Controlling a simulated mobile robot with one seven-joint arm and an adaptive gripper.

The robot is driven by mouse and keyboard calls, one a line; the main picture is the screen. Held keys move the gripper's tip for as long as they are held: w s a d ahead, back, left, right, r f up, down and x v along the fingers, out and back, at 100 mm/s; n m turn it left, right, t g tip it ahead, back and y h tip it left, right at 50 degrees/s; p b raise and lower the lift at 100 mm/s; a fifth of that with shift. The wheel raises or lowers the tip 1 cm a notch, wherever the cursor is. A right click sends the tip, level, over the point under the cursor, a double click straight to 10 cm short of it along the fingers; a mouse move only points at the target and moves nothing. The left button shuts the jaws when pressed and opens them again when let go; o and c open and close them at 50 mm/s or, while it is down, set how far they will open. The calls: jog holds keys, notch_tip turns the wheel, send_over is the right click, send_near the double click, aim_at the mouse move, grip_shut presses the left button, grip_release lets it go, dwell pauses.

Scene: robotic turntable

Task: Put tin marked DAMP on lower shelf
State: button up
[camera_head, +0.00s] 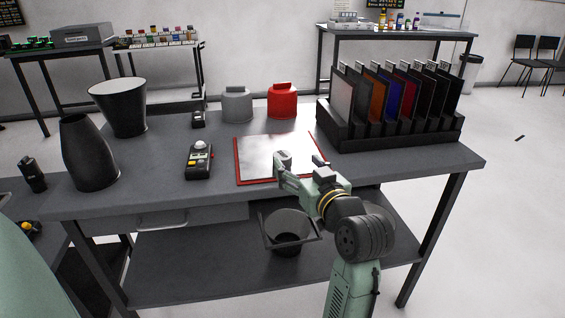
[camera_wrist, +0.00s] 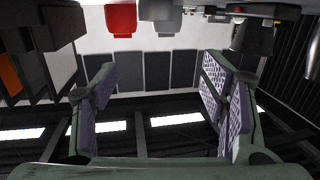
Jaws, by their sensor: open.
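A grey tin (camera_head: 237,105) and a red tin (camera_head: 282,103) stand upright, side by side, near the back of the dark table. No DAMP marking is readable on either. In the wrist view the red tin (camera_wrist: 121,18) and the grey tin (camera_wrist: 160,10) appear inverted at the top edge. My gripper (camera_head: 299,166) is over the front right of the red-edged board, in front of the tins and apart from them. In the wrist view its fingers (camera_wrist: 160,68) are wide apart with nothing between them. The lower shelf (camera_head: 185,262) is under the tabletop, partly hidden by my arm.
A dark square-rimmed container (camera_head: 288,240) is at the lower shelf, beside my arm. A red-edged board (camera_head: 255,165) lies mid-table. A rack of coloured panels (camera_head: 395,140) stands right. A black handheld device (camera_head: 199,162) and two dark vessels (camera_head: 88,155) stand left. The shelf's left part is clear.

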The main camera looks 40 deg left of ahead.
aim_at(286, 158)
jog(key=shift+g+h, duration=0.3)
jog(key=shift+g, duration=0.1)
jog(key=w+a+f, duration=0.1)
jog(key=w+a+f+p, duration=0.1)
jog(key=a+f, duration=0.1)
jog(key=shift+w+a, duration=0.25)
jog(key=shift+w, duration=0.15)
jog(key=shift+f+p+x, duration=0.2)
jog(key=shift+p+x, duration=0.8)
jog(key=shift+x, duration=1.85)
jog(key=shift+w+d, duration=0.1)
jog(key=shift+c, duration=0.5)
jog(key=c, duration=1.2)
jog(key=shift+c, duration=0.2)
jog(key=shift+r, duration=0.1)
